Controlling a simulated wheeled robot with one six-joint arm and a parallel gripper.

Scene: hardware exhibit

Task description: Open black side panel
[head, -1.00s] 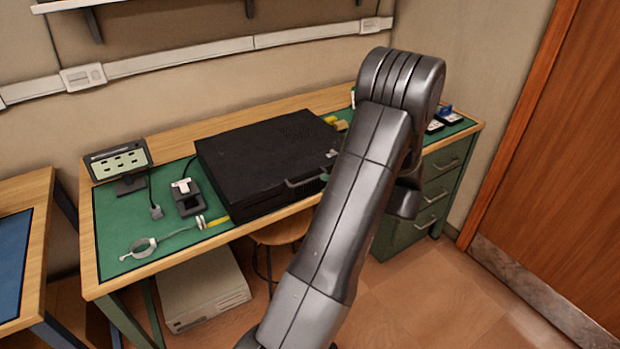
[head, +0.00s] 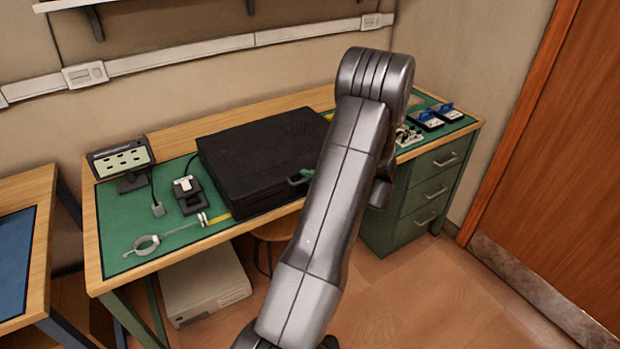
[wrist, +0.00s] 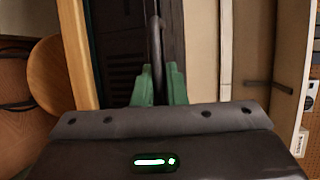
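A black computer case (head: 265,160) lies flat on the green-topped workbench, its black side panel facing up and seemingly closed. A small handle (head: 300,176) shows at its front edge, partly covered by my arm. In the wrist view a dark bar-like handle (wrist: 157,42) runs along the dark slatted case (wrist: 118,50). My gripper (wrist: 160,78) has its two green fingers close together, one on each side of the handle's near end. Whether they press on it is unclear. In the head view my arm hides the gripper.
A small display (head: 122,160), a black device (head: 188,195) and a wrist strap (head: 146,244) lie left of the case. Small parts (head: 428,120) lie at the right end, above green drawers (head: 430,190). A stool (head: 275,230) and a pale computer (head: 205,285) stand below.

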